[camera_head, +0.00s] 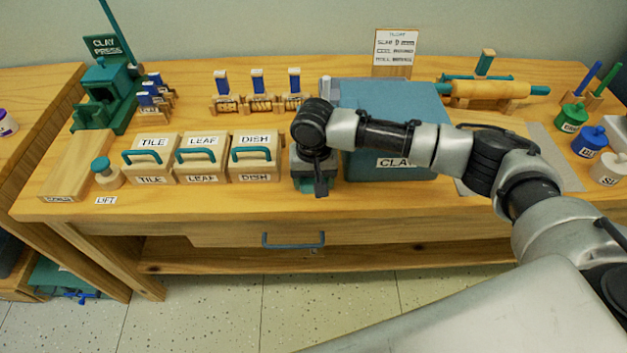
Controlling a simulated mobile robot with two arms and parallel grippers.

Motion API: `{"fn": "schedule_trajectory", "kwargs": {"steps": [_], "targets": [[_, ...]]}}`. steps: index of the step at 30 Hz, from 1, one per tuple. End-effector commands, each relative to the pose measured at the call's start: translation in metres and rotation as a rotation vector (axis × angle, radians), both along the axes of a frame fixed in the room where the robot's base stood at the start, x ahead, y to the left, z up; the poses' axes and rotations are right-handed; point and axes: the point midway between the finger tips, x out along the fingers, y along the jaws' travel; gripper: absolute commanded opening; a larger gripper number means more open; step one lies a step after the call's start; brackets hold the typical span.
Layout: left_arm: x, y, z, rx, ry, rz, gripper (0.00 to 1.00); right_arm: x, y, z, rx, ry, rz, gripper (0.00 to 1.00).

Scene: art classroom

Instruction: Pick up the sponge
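My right arm reaches in from the right across the blue clay box (365,100), and its gripper (320,186) points down at the front of the table, just left of that box. A small grey and dark teal block (299,172) sits directly under and behind the gripper. It may be the sponge or its holder, but my wrist hides most of it. I cannot tell whether the fingers are open, shut or touching it. No other thing is clearly a sponge. My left gripper is not in view.
Tile, leaf and dish boxes (203,160) with teal handles stand to the left of my gripper. Stamps (257,90) stand behind, with the green clay press (104,95) at far left. A rolling pin (490,90) and coloured pots (588,140) are at right.

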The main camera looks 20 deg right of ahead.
Motion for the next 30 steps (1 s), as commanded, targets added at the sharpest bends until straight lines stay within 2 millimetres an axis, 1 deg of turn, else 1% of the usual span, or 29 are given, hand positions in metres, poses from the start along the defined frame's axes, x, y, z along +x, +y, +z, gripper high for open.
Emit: {"fn": "schedule_trajectory", "kwargs": {"steps": [5,8,11,15,18,21,24,30], "targets": [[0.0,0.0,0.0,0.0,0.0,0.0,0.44,0.0,0.0,0.002,0.001,-0.001,0.0,0.37],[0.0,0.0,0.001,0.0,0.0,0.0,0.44,0.001,0.001,0.012,0.002,-0.003,0.0,0.37],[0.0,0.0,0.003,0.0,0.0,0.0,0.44,0.001,0.0,0.03,0.002,-0.003,0.0,0.37],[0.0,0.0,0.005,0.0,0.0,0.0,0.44,0.001,0.0,0.06,0.002,-0.004,0.0,0.37],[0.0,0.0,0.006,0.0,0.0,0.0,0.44,0.001,0.0,0.077,0.003,-0.002,0.0,0.37],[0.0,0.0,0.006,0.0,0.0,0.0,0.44,0.001,0.0,0.091,0.003,-0.002,0.0,0.37],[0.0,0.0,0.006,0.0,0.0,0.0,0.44,0.001,0.0,0.098,0.001,-0.001,0.0,0.37],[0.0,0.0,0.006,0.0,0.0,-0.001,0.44,0.0,0.0,0.101,0.001,0.0,0.0,0.37]]}}
